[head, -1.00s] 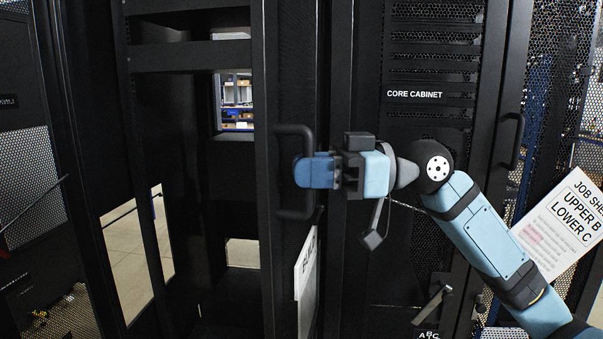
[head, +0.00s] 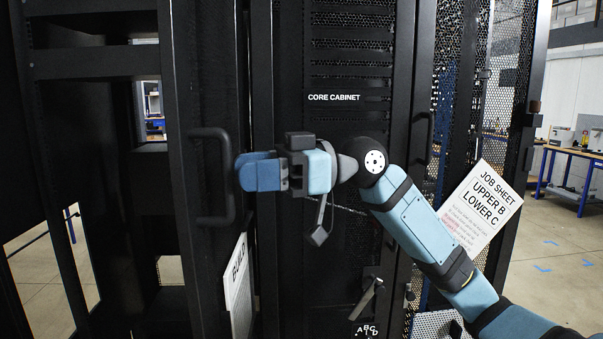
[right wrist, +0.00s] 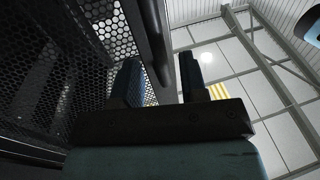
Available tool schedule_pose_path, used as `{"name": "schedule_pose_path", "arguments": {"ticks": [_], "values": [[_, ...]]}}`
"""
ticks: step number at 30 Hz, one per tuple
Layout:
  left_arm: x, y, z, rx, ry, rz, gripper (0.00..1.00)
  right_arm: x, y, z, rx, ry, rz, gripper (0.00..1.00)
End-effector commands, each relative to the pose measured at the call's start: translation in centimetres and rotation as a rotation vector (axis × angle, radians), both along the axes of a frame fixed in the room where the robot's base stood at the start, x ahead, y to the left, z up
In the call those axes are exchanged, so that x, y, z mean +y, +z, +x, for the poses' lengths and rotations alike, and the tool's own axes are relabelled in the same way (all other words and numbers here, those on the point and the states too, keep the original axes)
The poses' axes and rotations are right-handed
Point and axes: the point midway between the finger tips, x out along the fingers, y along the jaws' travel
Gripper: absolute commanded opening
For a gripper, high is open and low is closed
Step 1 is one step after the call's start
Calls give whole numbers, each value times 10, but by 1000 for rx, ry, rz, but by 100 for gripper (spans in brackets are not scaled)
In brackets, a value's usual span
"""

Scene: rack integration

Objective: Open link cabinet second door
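A black door frame with a vertical black handle (head: 228,180) stands left of centre in the head view. My right gripper (head: 240,172) has its blue fingers pointing left, with the tips just right of the handle's bar; I cannot tell whether they touch. In the right wrist view my right gripper (right wrist: 160,85) has its two fingers apart. A dark bar (right wrist: 152,40) shows in the gap between them; whether it lies inside the grip or beyond it is unclear. No label naming the link cabinet is readable. My left gripper is out of view.
The core cabinet (head: 335,97) stands right of the handle, behind my right arm. A white sign (head: 238,285) sits low beside the door frame. A job sheet (head: 482,207) hangs at right. A blue workbench (head: 575,165) stands far right, with clear floor before it.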

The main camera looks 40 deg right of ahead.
Motion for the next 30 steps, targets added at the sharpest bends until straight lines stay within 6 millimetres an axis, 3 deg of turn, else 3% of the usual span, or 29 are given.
{"name": "schedule_pose_path", "arguments": {"ticks": [6, 13, 18, 30], "values": [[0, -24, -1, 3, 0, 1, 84, -50, -5, -17, 2, -4, 1, 40], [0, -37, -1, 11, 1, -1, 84, -86, -3, -31, 2, -2, 1, 40], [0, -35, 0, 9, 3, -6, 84, -97, -1, -36, 1, 0, 0, 40], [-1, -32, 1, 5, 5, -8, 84, -98, 0, -36, 1, 0, 0, 40]]}}
